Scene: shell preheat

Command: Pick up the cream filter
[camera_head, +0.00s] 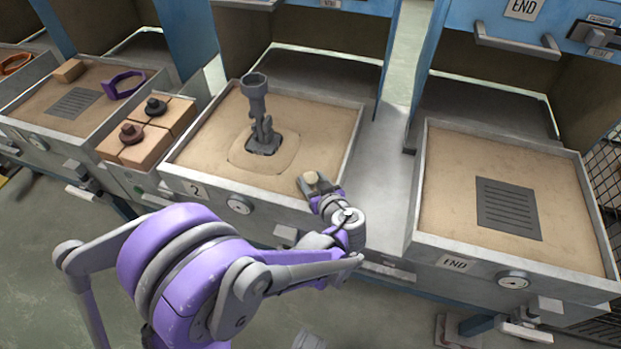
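The cream filter (311,178) is a small pale piece at the front right corner of the middle sand tray, marked 2. My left gripper (314,183) is right at it, with its dark grey fingers around the piece. I cannot tell whether the fingers press on it or whether it is lifted off the sand. My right gripper is not in view.
A grey cup on a stem (255,95) stands upright in the middle tray (205,140). The END tray (455,190) holds a slotted grey plate (508,208).

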